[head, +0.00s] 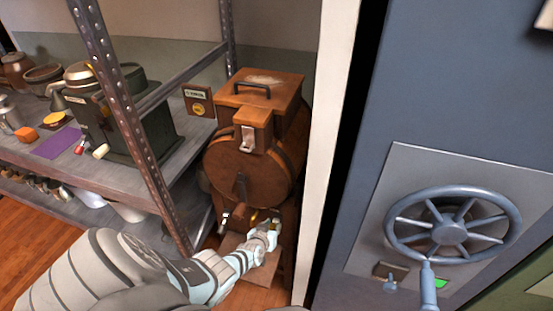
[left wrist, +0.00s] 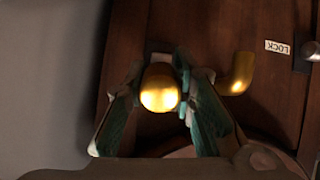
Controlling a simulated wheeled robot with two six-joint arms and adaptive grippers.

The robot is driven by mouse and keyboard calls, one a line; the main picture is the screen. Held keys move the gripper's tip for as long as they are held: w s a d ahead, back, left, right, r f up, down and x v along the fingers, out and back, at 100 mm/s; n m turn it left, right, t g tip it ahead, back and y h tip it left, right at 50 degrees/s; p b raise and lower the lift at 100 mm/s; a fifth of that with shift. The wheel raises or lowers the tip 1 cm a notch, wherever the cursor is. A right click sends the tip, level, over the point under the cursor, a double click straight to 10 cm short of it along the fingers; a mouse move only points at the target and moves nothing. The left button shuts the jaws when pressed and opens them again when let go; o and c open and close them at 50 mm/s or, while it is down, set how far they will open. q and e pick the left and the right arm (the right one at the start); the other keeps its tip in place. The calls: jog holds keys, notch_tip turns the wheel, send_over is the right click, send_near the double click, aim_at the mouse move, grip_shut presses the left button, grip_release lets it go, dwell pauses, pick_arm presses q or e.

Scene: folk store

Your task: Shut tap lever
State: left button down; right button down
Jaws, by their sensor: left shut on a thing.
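A wooden barrel-shaped cask (head: 255,155) stands between the shelf and the white post in the head view. My left gripper (head: 264,236) reaches its lower front, where the tap is mostly hidden by the hand. In the left wrist view, a round brass knob (left wrist: 160,92), seemingly the tap lever's end, sits between the two fingers of my left gripper (left wrist: 160,78). The fingers are shut on it. A bent brass pipe (left wrist: 238,73), likely the spout, is just right of the fingers, apart from the knob. My right gripper is not in view.
A metal shelf (head: 50,165) with a dark machine (head: 130,115) and pots is at left; its upright (head: 135,130) stands close to my left arm. A blue-grey door with a spoked wheel (head: 450,233) is at right. A LOCK label (left wrist: 278,47) is on the wood.

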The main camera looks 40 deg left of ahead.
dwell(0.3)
pick_arm(q)
jog(key=c, duration=1.3)
grip_release()
jog(key=s+d+f+m+g+h, duration=0.1)
jog(key=s+d+f+m+g, duration=0.1)
jog(key=s+d+f, duration=0.45)
jog(key=s+d+f+m+g+h, duration=0.15)
jog(key=s+f, duration=0.25)
jog(key=s, duration=0.5)
jog(key=s+d+f+m+g, duration=0.1)
jog(key=s+d, duration=0.1)
jog(key=s, duration=0.6)
jog(key=s+d+f+m+g, duration=0.1)
jog(key=s+d+f+g, duration=0.1)
jog(key=s, duration=0.7)
jog(key=s+d+f+m+g+h, duration=0.1)
jog(key=s+d+f+g, duration=0.1)
jog(key=s, duration=0.6)
jog(key=shift+s+d+f+g+p, duration=0.15)
jog(key=shift+s+f+g+p, duration=0.1)
jog(key=shift+s+p, duration=0.15)
jog(key=shift+w, duration=0.1)
